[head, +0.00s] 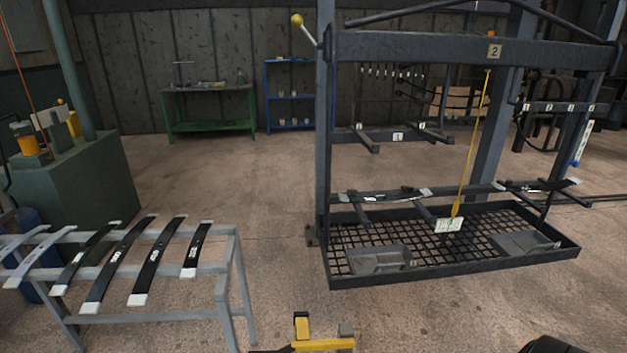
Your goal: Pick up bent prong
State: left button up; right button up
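Several dark prongs stick out of the dark steel rack (420,48). Two are on its upper crossbar: a left prong (367,142) and a right prong (437,133), with a small number plate (398,137) between them. More prongs on the lower level carry leaf springs, one a dark spring with pale ends (385,197). I cannot tell which prong is bent. No prong is held. I cannot make out either of my grippers. A yellow and grey part (322,345) is cut off at the bottom edge, and I cannot tell what it is.
A grey steel stand (240,290) at the left holds several curved leaf springs. A mesh tray (455,277) with a raised rim lies under the rack. A yellow rod (472,140) hangs in front. A green table (210,128) stands at the back. Floor between stand and rack is clear.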

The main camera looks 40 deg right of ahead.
aim_at(421, 124)
jog(key=z, duration=2)
